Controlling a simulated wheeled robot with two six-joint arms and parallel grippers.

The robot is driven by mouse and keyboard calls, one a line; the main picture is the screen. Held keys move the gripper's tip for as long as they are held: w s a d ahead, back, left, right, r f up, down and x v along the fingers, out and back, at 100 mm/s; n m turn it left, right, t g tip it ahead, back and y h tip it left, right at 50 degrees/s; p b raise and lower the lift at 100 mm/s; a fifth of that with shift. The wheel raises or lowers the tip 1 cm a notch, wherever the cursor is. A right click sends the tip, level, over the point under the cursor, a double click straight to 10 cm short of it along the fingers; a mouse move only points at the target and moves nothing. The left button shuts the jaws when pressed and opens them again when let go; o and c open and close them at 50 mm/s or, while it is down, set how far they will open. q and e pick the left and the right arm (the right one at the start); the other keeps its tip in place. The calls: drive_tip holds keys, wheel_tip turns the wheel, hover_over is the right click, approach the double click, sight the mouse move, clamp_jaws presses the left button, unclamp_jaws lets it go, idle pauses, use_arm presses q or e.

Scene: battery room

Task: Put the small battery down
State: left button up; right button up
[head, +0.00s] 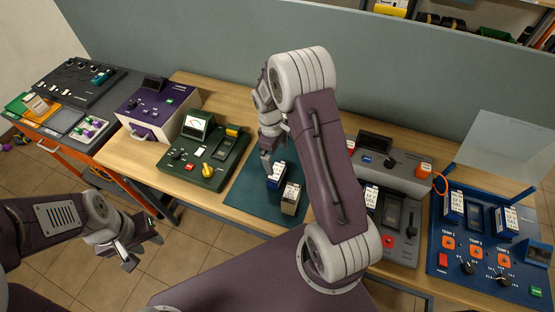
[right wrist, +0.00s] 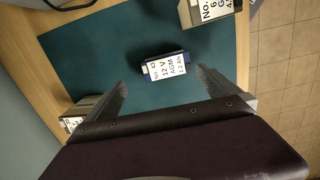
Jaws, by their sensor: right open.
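The small blue battery (head: 276,175) with a white label stands on a teal mat (head: 247,190). In the right wrist view the battery (right wrist: 166,66) shows its label, reading 12 V AGM 1.2 Ah. My right gripper (head: 267,158) is just above and beside it. In the right wrist view its two fingers (right wrist: 161,80) are spread, with clear gaps to the battery, and nothing is held. My left gripper (head: 139,248) hangs over the floor in front of the bench, open and empty.
A beige battery (head: 290,199) stands close to the blue one on the mat. Another labelled box (right wrist: 76,114) is at the wrist view's lower left. A green tester (head: 205,155) is left of the mat; a grey device (head: 400,205) and blue charger (head: 480,255) are right.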

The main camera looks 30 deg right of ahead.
sight(276, 171)
drive_tip(key=shift+a+r, duration=0.15)
drive_tip(key=shift+a, duration=0.05)
drive_tip(key=shift+w+a+f, duration=0.15)
drive_tip(key=shift+a+f, duration=0.45)
drive_tip(key=shift+a, duration=0.05)
wheel_tip(276, 171, down, 2)
drive_tip(key=shift+f+p, duration=0.15)
drive_tip(key=shift+p, duration=0.25)
drive_tip(key=shift+s+d+f, duration=0.25)
drive_tip(key=shift+d+f, duration=0.15)
drive_tip(key=shift+d, duration=0.05)
drive_tip(key=f+p, duration=0.1)
drive_tip(key=f, duration=0.3)
drive_tip(key=shift+s+p, duration=0.35)
drive_tip(key=shift+s, duration=0.05)
drive_tip(key=shift+w+f, duration=0.1)
drive_tip(key=shift+f, duration=0.35)
drive_tip(key=shift+d, duration=0.1)
drive_tip(key=shift+c, duration=1.2)
drive_tip(key=c, duration=0.6)
use_arm(q)
drive_tip(key=shift+w+a+r, duration=0.1)
drive_tip(key=shift+a+r, duration=0.25)
drive_tip(key=shift+r, duration=0.25)
drive_tip(key=shift+w+a+r, duration=0.1)
drive_tip(key=shift+a+r, duration=0.25)
drive_tip(key=shift+r, duration=0.25)
use_arm(e)
drive_tip(key=c, duration=1)
